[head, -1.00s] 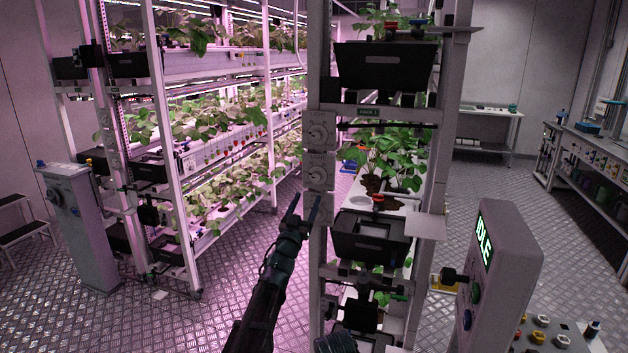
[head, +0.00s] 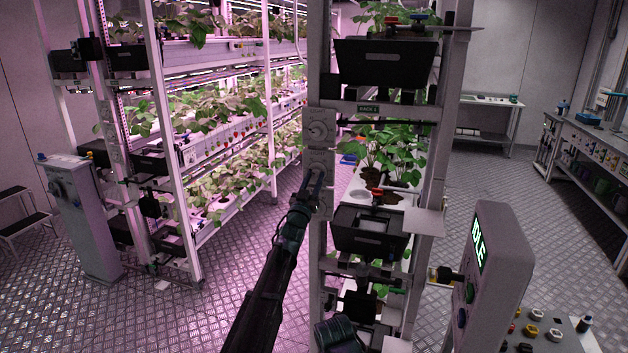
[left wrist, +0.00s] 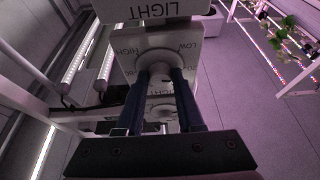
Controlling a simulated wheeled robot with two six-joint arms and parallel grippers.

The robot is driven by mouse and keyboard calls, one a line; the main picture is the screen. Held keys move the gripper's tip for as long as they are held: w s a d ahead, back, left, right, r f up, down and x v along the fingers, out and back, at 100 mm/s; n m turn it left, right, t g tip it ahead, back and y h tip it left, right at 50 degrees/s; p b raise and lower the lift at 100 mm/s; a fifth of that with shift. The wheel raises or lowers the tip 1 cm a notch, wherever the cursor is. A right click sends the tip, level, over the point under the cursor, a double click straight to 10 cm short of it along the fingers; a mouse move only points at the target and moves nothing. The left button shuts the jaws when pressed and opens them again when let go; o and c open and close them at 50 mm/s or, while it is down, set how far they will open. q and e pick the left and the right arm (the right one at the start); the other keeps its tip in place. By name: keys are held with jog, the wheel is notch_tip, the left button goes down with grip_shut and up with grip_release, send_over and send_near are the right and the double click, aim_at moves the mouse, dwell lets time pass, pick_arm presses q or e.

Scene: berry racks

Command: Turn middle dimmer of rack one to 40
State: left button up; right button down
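Light-grey dimmer panels run down the near upright of the rack in front of me. The upper dimmer (head: 319,129) is uncovered in the head view. My left gripper (head: 316,180) is at the middle dimmer (head: 318,158), covering its knob. In the left wrist view, the two dark fingers (left wrist: 160,78) stand on either side of the round knob (left wrist: 159,69) and appear to touch it. The printing, with LOW and HIGH, is upside down there. The knob's exact setting is hidden. The lower dimmer is mostly hidden behind the gripper.
Black bins (head: 385,66) and green plants (head: 392,152) fill the rack right of the dimmers. A grey console (head: 500,262) reading IDLE stands at the right. Pink-lit plant racks (head: 215,150) stand at the left, with open metal floor between.

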pick_arm(q)
grip_shut()
jog(key=shift+m, duration=0.4)
jog(key=m+h, duration=0.1)
jog(key=m, duration=0.1)
jog(key=m+g+h, duration=0.1)
jog(key=m, duration=0.1)
jog(key=shift+w+a+r+p, duration=0.1)
jog(key=shift+a+p, duration=0.1)
jog(key=shift+p, duration=0.1)
jog(key=m+g+h, duration=0.1)
jog(key=m, duration=0.1)
jog(key=m+h+p, duration=0.1)
jog(key=m, duration=0.2)
jog(key=shift+a+r+g, duration=0.1)
jog(key=shift+r+g, duration=0.05)
jog(key=shift+g, duration=0.25)
jog(key=shift+w+a+m+g+h+p, duration=0.1)
jog(key=shift+m+g+h+p, duration=0.35)
jog(key=shift+m, duration=0.75)
jog(key=shift+m+g+h+p, duration=0.15)
jog(key=shift+m+g+p, duration=0.45)
jog(key=shift+m, duration=0.6)
